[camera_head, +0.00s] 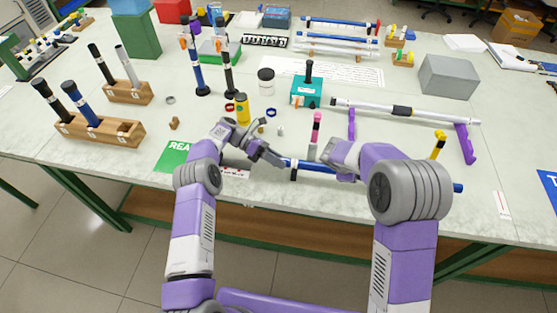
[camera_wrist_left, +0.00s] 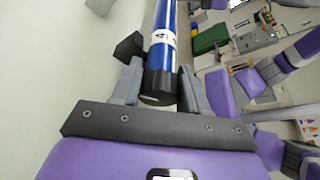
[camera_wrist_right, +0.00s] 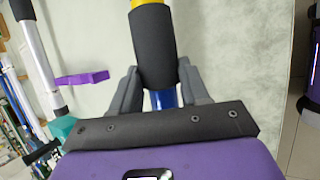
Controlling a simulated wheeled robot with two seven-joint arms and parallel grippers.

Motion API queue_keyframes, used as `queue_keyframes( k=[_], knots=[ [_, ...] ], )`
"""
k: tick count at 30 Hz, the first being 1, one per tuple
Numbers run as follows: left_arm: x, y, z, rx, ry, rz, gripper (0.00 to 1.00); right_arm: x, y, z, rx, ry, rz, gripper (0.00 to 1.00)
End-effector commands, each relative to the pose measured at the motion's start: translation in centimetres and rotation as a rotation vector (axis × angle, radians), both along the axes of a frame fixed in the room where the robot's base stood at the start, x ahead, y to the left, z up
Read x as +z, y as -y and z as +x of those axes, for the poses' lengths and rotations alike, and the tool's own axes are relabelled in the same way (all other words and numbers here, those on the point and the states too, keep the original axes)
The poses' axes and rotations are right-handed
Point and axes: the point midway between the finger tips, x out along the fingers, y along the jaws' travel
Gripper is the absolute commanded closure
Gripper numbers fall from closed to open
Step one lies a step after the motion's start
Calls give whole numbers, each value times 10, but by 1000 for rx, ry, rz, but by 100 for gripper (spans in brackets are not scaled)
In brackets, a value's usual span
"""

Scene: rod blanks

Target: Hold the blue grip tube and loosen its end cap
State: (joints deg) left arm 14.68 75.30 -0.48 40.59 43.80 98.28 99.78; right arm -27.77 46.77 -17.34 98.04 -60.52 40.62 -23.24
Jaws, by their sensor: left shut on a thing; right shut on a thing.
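The blue grip tube (camera_head: 310,166) lies roughly level near the table's front edge, its far blue end (camera_head: 458,188) showing right of my right arm. My left gripper (camera_head: 275,160) is at the tube's left end. In the left wrist view its fingers stand on both sides of the black end cap (camera_wrist_left: 158,98), shut on it; a white label band (camera_wrist_left: 163,38) is beyond. My right gripper (camera_head: 342,172) is shut around the tube farther right. In the right wrist view its fingers close on the black grip sleeve (camera_wrist_right: 153,48), with blue tube below and yellow above. The sleeve is hidden in the head view.
A pink-topped upright piece (camera_head: 316,128) stands just behind the tube. A white rod (camera_head: 440,116) rests on purple stands (camera_head: 466,144) behind right. A teal block (camera_head: 306,91), a yellow bottle (camera_head: 242,109) and wooden racks (camera_head: 128,136) are farther back. The front right table is mostly clear.

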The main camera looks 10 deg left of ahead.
Motion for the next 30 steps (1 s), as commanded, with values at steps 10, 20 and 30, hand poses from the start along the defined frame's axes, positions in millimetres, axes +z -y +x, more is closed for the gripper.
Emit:
queue_keyframes(
  k=[10, 20, 30],
  knots=[
    [0, 0, 1, 3, -71, 1, 87, 0, 0, 0, 2, -2, -2, 88],
    [0, 0, 0, 2, -75, 0, 87, 0, 0, 0, 2, -2, -2, 88],
    [0, 0, 0, 1, -74, 1, 34, 0, 0, 0, 1, 0, 0, 88]
  ],
)
